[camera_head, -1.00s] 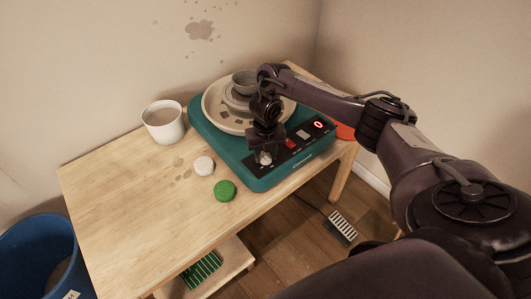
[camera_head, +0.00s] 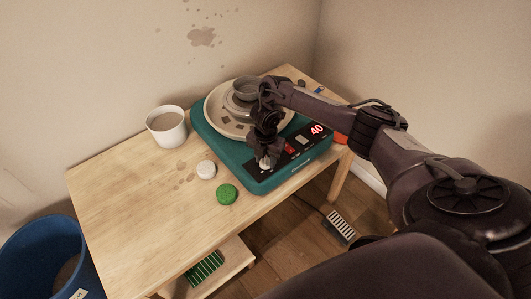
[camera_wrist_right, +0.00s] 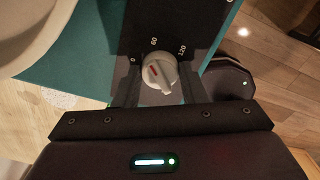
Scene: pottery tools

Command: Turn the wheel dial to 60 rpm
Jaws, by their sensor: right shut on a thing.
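The teal pottery wheel (camera_head: 262,181) stands on the wooden table. Its lit red display (camera_head: 317,129) reads 40. The grey-white dial (camera_wrist_right: 160,72) with a red mark is on the black panel; a label like "60" is printed just above it in the right wrist view. My right gripper (camera_head: 266,160) reaches down to the panel from above. In the right wrist view its fingers (camera_wrist_right: 160,82) are on both sides of the dial, shut on it. In the head view the gripper partly covers the dial. My left gripper is out of view.
A white cup (camera_head: 167,133) stands at the back left. A white round piece (camera_head: 206,169) and a green one (camera_head: 227,193) lie in front of the wheel. A grey bowl (camera_head: 246,88) sits on the wheel. A blue bin (camera_head: 38,255) is at lower left.

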